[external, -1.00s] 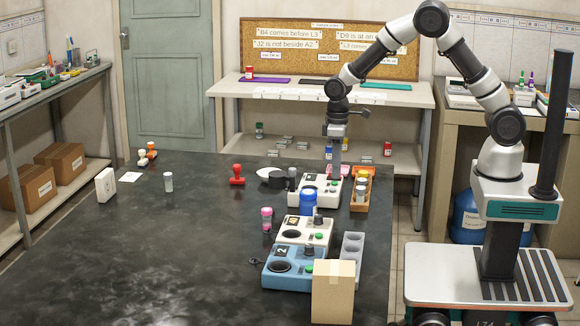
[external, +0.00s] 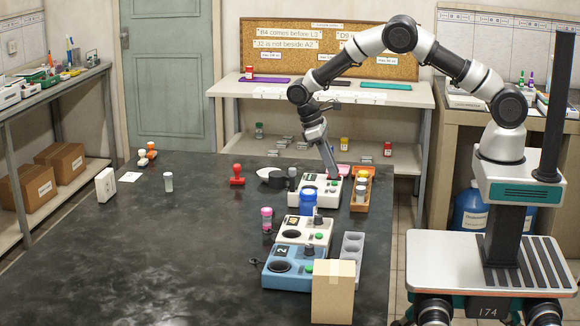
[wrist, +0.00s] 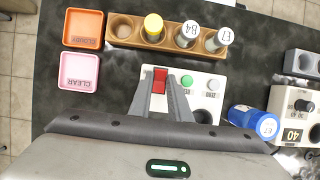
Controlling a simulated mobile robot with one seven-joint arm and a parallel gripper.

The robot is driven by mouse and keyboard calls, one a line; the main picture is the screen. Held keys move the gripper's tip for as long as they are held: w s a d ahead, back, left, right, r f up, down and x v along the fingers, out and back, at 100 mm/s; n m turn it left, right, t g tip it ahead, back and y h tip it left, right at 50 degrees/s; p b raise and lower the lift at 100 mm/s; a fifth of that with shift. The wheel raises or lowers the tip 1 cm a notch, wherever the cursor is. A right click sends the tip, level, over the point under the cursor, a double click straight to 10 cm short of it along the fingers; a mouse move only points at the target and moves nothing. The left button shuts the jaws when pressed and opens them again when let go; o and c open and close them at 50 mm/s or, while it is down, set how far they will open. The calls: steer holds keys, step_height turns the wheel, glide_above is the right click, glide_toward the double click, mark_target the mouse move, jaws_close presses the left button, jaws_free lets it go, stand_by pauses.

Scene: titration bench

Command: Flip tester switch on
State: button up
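The white tester (external: 316,190) is the farthest of three testers on the dark bench. My gripper (external: 336,177) reaches down, tilted, over the right part of this tester. In the wrist view my gripper (wrist: 161,82) has its two fingers apart, with the red switch between or just beyond their tips. I cannot tell whether they touch it. Which way the switch is set is not clear.
A wooden rack (wrist: 123,35) with several vials stands beyond the tester, next to orange (wrist: 83,28) and pink (wrist: 80,72) trays. A blue bottle (external: 307,199) stands close to the tester. Nearer are a blue tester (external: 284,277) and a cardboard box (external: 333,297).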

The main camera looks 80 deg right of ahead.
steer(key=o, duration=0.3)
steer(key=shift+o, duration=0.2)
steer(key=shift+w, duration=0.1)
steer(key=v, duration=1.7)
steer(key=shift+r, duration=0.25)
